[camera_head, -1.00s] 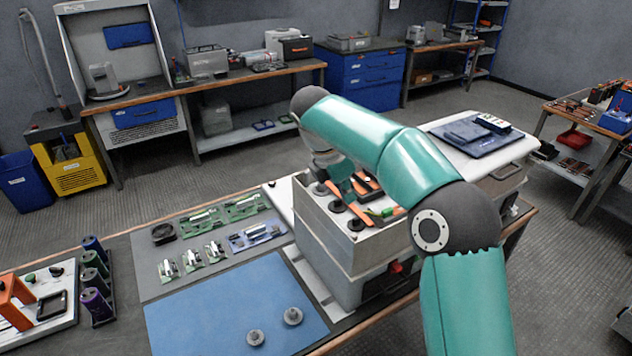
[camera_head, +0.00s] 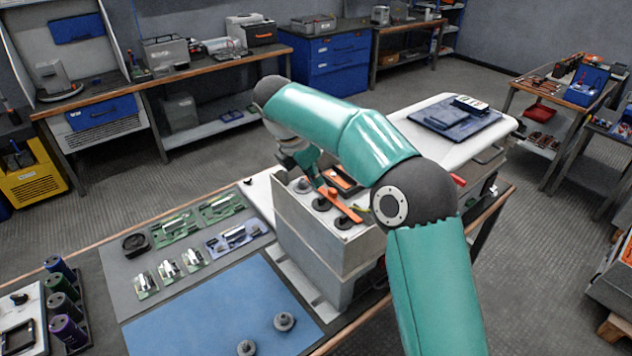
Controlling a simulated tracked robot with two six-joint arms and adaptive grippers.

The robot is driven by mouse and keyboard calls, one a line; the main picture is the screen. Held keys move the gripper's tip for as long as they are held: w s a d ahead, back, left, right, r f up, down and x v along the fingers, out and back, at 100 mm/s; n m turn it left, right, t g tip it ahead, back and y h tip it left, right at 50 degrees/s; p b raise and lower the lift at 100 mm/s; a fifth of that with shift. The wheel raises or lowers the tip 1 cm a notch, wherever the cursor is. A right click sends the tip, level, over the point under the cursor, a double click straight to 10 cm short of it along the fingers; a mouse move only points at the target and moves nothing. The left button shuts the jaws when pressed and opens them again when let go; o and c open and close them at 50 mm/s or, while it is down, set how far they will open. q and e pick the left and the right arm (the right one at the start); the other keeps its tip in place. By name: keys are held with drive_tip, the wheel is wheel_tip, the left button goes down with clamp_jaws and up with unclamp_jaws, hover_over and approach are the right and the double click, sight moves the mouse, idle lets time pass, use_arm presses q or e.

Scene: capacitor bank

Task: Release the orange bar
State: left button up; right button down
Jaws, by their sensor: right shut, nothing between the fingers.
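The orange bar (camera_head: 340,205) lies across dark round terminals on top of the grey capacitor box (camera_head: 315,238). My right arm reaches over the box from the lower right. Its gripper (camera_head: 321,181) points down at the far left end of the bar and is shut with nothing between the fingers. The gripper is small and partly hidden by my arm, so I cannot tell whether it touches the bar. A second orange piece (camera_head: 346,176) shows beside a dark part on the box, partly covered by my arm. My left gripper is not in view.
Left of the box are a blue mat (camera_head: 215,310) with two grey round parts and a grey mat (camera_head: 130,272) with several green circuit boards. Dark cylinders (camera_head: 62,300) stand at the left. A white case (camera_head: 455,145) carrying a dark blue tray is behind my arm.

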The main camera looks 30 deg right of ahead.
sight(335, 201)
drive_tip(key=x, duration=0.8)
drive_tip(key=shift+s+d+f, duration=0.1)
drive_tip(key=shift+f, duration=0.05)
drive_tip(key=shift+d+r+p, duration=0.25)
drive_tip(key=shift+d+p, duration=0.65)
drive_tip(key=shift+d, duration=0.3)
drive_tip(key=shift+d+f, duration=0.2)
drive_tip(key=shift+d, duration=0.15)
drive_tip(key=shift+f, duration=0.1)
drive_tip(key=shift+a, duration=0.1)
